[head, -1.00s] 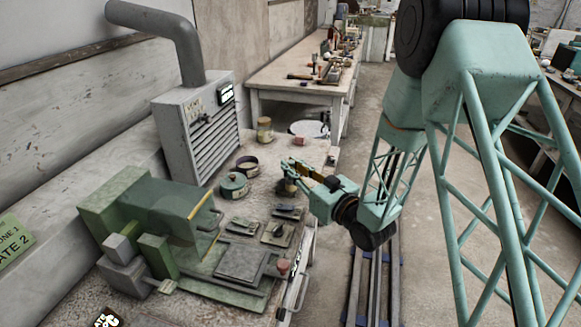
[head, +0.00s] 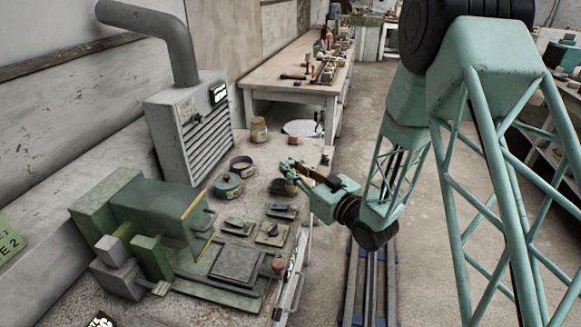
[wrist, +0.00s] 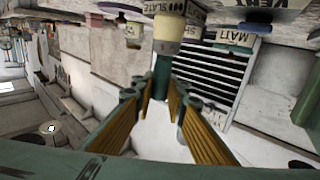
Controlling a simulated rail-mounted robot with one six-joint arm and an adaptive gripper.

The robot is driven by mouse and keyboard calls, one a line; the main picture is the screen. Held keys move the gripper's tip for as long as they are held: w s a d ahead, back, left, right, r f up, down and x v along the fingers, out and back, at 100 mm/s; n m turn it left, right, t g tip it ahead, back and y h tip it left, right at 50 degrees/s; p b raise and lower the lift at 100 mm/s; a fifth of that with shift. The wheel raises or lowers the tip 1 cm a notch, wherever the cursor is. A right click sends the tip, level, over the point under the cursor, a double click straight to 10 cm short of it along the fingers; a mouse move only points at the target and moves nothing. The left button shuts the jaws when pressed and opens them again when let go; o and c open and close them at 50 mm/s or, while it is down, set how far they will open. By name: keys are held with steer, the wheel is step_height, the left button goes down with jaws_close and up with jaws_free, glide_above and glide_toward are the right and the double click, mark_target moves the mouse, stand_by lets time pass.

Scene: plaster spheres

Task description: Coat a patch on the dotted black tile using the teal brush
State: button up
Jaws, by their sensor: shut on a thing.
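My gripper (head: 287,168) is above the far right part of the bench in the head view. In the wrist view my gripper (wrist: 160,98) has its yellow-lined fingers closed around a teal handle (wrist: 162,76), which looks like the teal brush. A cream part shows beyond the handle; where the brush ends against the things behind is unclear. A dark shape (head: 284,187) sits just below the gripper in the head view; I cannot tell whether they touch. Small dark tiles (head: 271,234) lie nearer on the bench; dots are too small to make out, so I cannot tell which is the dotted black one.
A teal pot (head: 228,186), a dark-rimmed pot (head: 242,166) and a cream jar (head: 258,130) stand left of and behind the gripper. A green machine (head: 150,225) and a grey vent unit (head: 190,130) flank the bench's left side. A small red object (head: 279,265) sits at the front edge.

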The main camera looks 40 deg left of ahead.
steer(key=shift+a, duration=0.15)
steer(key=shift+s+a, duration=0.35)
steer(key=shift+a, duration=0.35)
steer(key=shift+s+a, duration=0.1)
steer(key=shift+a, duration=0.05)
steer(key=shift+s+a, duration=0.25)
steer(key=shift+a, duration=0.45)
steer(key=shift+r, duration=0.1)
steer(key=shift+w+d+r, duration=0.35)
steer(key=shift+d+r, duration=0.35)
steer(key=shift+d, duration=0.15)
steer(key=shift+f, duration=0.75)
stand_by(1.1)
steer(key=shift+w+d, duration=0.1)
